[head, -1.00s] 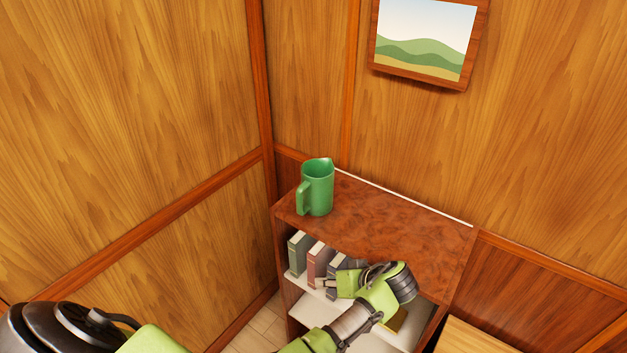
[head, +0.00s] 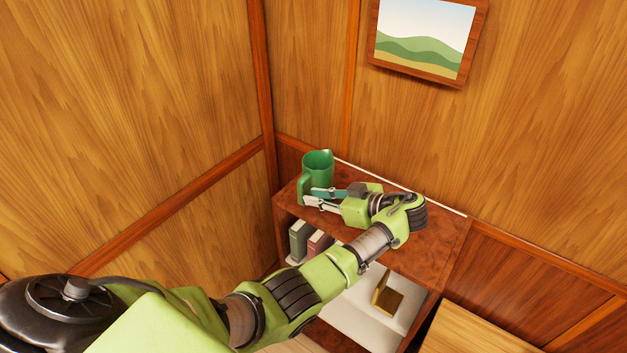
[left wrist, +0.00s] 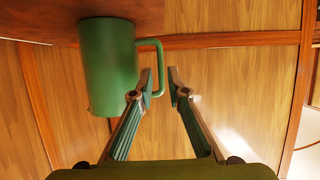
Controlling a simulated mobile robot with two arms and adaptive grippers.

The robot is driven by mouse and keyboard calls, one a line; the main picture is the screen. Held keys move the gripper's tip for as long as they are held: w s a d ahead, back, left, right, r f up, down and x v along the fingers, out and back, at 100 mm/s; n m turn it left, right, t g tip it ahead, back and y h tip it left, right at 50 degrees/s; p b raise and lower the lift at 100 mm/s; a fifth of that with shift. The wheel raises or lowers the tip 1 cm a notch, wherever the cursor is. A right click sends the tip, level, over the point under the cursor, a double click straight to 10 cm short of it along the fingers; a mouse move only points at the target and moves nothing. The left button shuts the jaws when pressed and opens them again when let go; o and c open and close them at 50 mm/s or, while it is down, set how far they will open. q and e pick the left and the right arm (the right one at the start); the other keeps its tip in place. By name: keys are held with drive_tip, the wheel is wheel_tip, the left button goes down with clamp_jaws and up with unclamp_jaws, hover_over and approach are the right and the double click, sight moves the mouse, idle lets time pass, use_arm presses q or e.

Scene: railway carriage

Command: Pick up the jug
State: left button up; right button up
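The green jug (head: 317,166) stands upright on the left end of the brown cabinet top (head: 432,222). My left gripper (head: 308,197) is at the jug's handle side, low over the cabinet top. In the left wrist view the jug (left wrist: 106,65) appears upside down, with its handle towards the fingers. The left gripper's fingertips (left wrist: 160,74) are open, and the outer bar of the handle shows between them. I see no clear contact. My right gripper is not in view.
Below the cabinet top are shelves with several books (head: 299,241) and a small yellowish-brown object (head: 386,298). Wood-panelled walls stand close behind and left of the jug. A framed picture (head: 425,40) hangs above. A light wooden surface (head: 475,332) is at lower right.

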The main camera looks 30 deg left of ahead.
sight(303, 192)
use_arm(q)
drive_tip(key=shift+a+p, duration=0.4)
drive_tip(key=shift+a, duration=0.05)
drive_tip(key=p+x, duration=0.1)
drive_tip(key=x, duration=0.1)
drive_tip(key=r+p+x, duration=0.1)
drive_tip(key=x, duration=0.1)
drive_tip(key=shift+a+p, duration=0.25)
drive_tip(key=shift+p, duration=0.1)
drive_tip(key=shift+a+f, duration=0.2)
drive_tip(key=shift+f, duration=0.1)
drive_tip(key=shift+d, duration=0.1)
clamp_jaws()
drive_tip(key=shift+r, duration=0.1)
